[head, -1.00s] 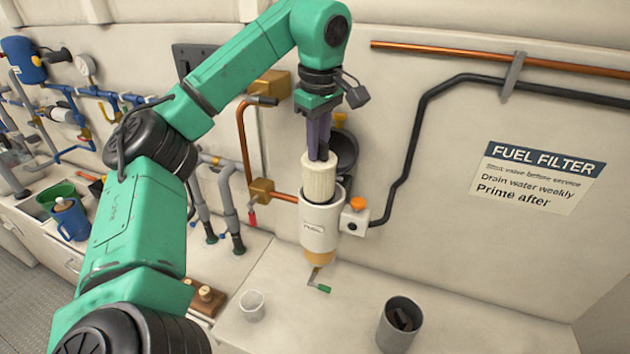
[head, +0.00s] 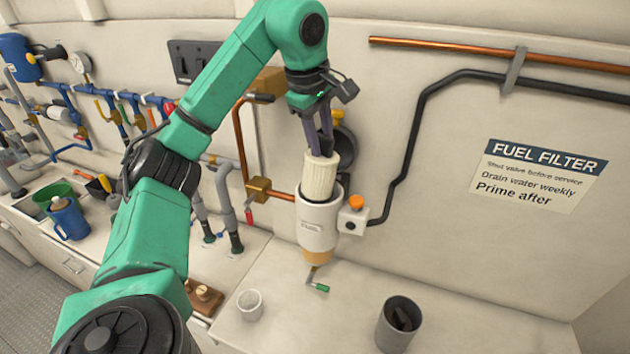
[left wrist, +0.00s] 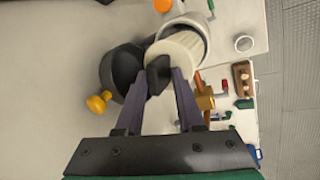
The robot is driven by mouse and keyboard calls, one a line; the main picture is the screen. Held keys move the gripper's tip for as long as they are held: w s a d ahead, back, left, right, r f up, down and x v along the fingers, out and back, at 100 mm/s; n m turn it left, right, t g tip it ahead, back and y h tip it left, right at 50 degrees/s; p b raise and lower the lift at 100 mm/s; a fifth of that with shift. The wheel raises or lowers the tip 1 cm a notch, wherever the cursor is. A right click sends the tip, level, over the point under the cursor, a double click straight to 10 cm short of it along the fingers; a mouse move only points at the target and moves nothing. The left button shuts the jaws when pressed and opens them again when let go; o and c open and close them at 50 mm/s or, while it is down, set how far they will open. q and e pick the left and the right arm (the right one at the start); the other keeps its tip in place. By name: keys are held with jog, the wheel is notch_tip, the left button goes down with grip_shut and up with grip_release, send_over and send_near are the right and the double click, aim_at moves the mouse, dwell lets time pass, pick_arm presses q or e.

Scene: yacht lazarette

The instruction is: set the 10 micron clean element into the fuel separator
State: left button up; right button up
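The white pleated clean element (head: 320,178) stands partly in the mouth of the fuel separator (head: 318,222), a white housing with an amber bowl. It leans slightly to the right, and its lower end is hidden by the rim. My left gripper (head: 320,148) is above the housing, tilted, with its fingertips closed on the element's top. In the left wrist view, my left gripper (left wrist: 162,80) meets the element (left wrist: 180,48) at its near side, over the separator (left wrist: 192,28). My right gripper is in neither view.
A dark round lid (head: 346,150) with a yellow knob stands open behind the separator. An orange knob (head: 356,202) juts out at its right. A grey cup (head: 399,325) with dark contents and a small white cup (head: 250,304) stand on the bench.

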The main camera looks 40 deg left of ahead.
aim_at(324, 184)
pick_arm(q)
jog(key=f+g, duration=0.1)
jog(key=f, duration=0.2)
jog(key=f+g+y, duration=0.1)
jog(key=f, duration=0.3)
jog(key=f+g, duration=0.1)
jog(key=f, duration=0.3)
jog(key=shift+d+m+g, duration=0.3)
jog(key=shift+d+g, duration=0.1)
jog(key=shift+w+r, duration=0.15)
jog(key=shift+a+r, duration=0.3)
jog(key=shift+a, duration=0.25)
jog(key=r, duration=0.4)
jog(key=d+r, duration=0.1)
jog(key=r, duration=0.3)
jog(key=d+r, duration=0.1)
jog(key=r, duration=0.3)
jog(key=shift+a+f, duration=0.1)
